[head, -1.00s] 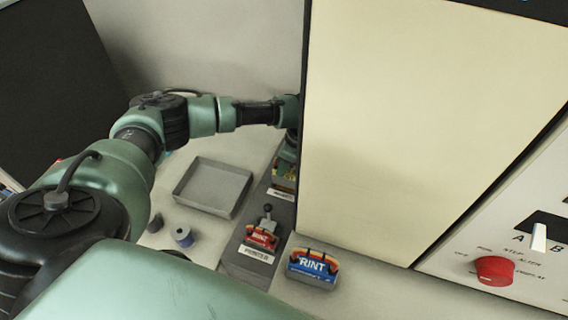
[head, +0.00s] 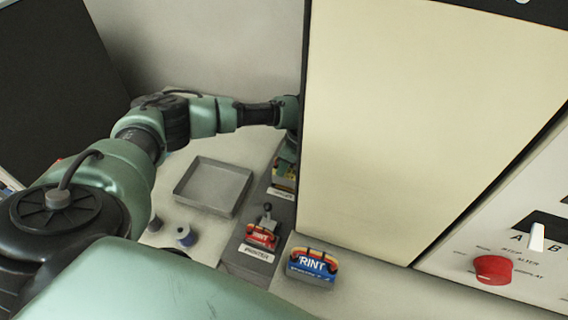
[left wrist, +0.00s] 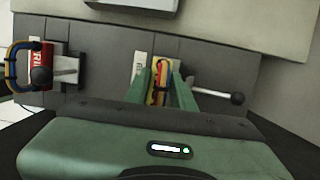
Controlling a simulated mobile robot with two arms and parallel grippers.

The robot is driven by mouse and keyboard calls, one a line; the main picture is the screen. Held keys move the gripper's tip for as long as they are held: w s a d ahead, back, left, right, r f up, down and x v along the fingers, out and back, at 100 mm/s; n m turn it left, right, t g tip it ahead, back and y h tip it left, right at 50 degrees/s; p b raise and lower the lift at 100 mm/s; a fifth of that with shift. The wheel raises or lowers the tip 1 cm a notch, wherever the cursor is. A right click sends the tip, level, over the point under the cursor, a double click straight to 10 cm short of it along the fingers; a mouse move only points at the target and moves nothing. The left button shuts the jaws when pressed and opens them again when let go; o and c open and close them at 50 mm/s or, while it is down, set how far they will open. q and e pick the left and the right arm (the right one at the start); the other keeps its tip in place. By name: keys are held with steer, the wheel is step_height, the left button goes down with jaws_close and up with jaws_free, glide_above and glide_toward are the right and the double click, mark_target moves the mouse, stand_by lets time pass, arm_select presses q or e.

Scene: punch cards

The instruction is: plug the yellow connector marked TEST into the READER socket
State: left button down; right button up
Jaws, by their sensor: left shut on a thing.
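My left gripper (head: 286,165) reaches down beside the beige cabinet, which partly hides it in the head view. It is shut on the yellow connector (head: 283,184), which shows between the green fingers in the left wrist view (left wrist: 160,82) with red, yellow and blue wires. The connector is at the READER socket (head: 280,194) on the grey block, beside a white label. A lever with a dark knob (left wrist: 237,98) sticks out to its right in the left wrist view. The fingers hide how deep the connector sits, so I cannot tell whether it is seated. My right gripper is not in view.
A red connector (head: 262,237) sits in the PRINTER socket with its lever up. The beige cabinet (head: 400,130) closes off the right side.

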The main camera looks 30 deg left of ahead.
arm_select(q)
steer(key=shift+f, duration=1.25)
stand_by(0.5)
steer(key=shift+f, duration=0.3)
stand_by(0.5)
steer(key=shift+f, duration=0.6)
stand_by(0.4)
steer(key=c, duration=1.1)
jaws_free()
step_height(320, 180, up, 20)
steer(key=b, duration=0.3)
